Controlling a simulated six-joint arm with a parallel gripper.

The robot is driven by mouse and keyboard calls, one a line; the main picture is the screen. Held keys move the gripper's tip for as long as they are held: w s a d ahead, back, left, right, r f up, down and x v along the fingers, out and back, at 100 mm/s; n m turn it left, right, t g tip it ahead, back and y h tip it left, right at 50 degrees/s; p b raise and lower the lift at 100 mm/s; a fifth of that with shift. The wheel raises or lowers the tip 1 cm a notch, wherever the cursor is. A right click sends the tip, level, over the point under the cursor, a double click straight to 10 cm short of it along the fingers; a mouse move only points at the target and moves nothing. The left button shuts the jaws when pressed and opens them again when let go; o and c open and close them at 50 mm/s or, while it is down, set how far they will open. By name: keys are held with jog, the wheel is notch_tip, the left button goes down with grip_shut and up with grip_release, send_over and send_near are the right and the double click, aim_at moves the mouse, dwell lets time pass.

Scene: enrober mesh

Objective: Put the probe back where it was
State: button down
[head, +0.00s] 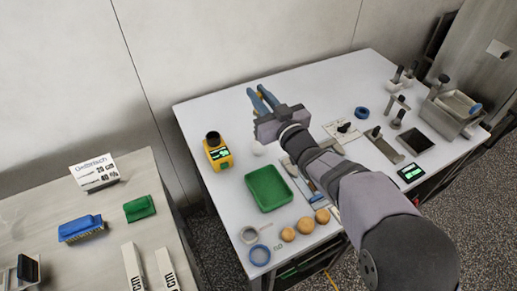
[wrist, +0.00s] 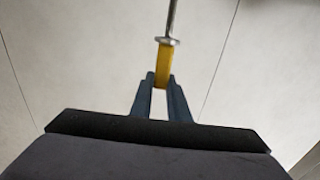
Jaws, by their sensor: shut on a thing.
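My gripper (wrist: 160,97) is shut on the yellow handle of the probe (wrist: 163,62) in the wrist view. A thin metal shaft runs from the handle up past the top edge of the picture, so its tip is out of view. In the head view my gripper (head: 262,97) is raised over the back of the white table (head: 215,112), fingers toward the wall. A yellow instrument (head: 218,154) with a green-lit screen and a dark round top stands at the table's left edge.
A green tray (head: 267,206), a blue ring (head: 260,255) and several tan round pieces (head: 288,234) lie toward the front left. A metal container (head: 450,112) and a small display (head: 411,174) stand on the right. The back left of the table is clear.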

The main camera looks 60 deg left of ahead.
jog(key=shift+f+p, duration=1.45)
jog(key=shift+f, duration=3.7)
jog(key=c, duration=1.7)
grip_release()
jog(key=shift+r, duration=0.15)
jog(key=shift+r, duration=0.1)
jog(key=shift+d, duration=0.6)
jog(key=d+b, duration=0.3)
jog(key=d, duration=0.8)
